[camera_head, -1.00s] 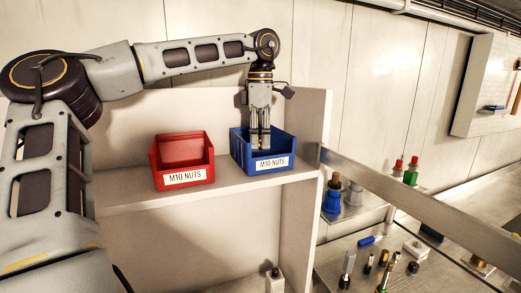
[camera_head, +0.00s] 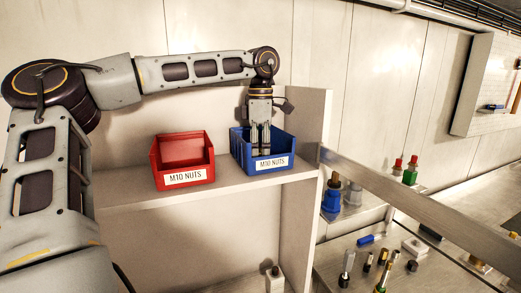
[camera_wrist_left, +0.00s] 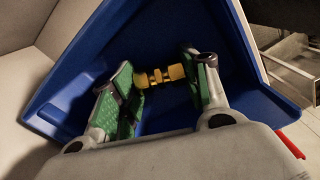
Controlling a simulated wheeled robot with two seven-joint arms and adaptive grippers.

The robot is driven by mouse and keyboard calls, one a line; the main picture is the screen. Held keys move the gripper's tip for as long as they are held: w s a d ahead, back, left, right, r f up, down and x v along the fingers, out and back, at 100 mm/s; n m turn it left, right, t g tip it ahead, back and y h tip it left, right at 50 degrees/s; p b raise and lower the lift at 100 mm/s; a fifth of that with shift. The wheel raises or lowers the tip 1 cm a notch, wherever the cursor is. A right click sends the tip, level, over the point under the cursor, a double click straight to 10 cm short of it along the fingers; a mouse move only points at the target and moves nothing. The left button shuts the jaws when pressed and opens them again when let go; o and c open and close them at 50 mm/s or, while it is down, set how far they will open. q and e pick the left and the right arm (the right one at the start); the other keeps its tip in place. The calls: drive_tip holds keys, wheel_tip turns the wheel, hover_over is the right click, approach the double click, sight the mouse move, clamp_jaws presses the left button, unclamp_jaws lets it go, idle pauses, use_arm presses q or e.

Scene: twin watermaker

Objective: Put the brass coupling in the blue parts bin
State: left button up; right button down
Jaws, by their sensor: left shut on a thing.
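The blue parts bin (camera_head: 272,163), labelled M10 NUTS, stands on the shelf. Its blue inner wall (camera_wrist_left: 190,20) fills much of the left wrist view. My left gripper (camera_head: 261,152) points down into the bin from above, with its fingertips inside, behind the front wall. In the left wrist view its green-padded fingers are shut on the yellow brass coupling (camera_wrist_left: 160,75), which lies crosswise between them inside the bin. The head view does not show the coupling, and I cannot tell whether it touches the bin floor. My right gripper is not in view.
A red bin (camera_head: 183,162), also labelled M10 NUTS, stands left of the blue bin on the same shelf (camera_head: 130,196). A side panel (camera_head: 308,130) rises right of the blue bin. Several small fittings lie on a metal bench at the lower right.

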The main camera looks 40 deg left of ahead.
sight(261, 151)
use_arm(q)
drive_tip(key=shift+f, duration=0.1)
drive_tip(key=o, duration=1)
drive_tip(key=shift+r+b, duration=0.6)
drive_tip(key=shift+r, duration=5.5)
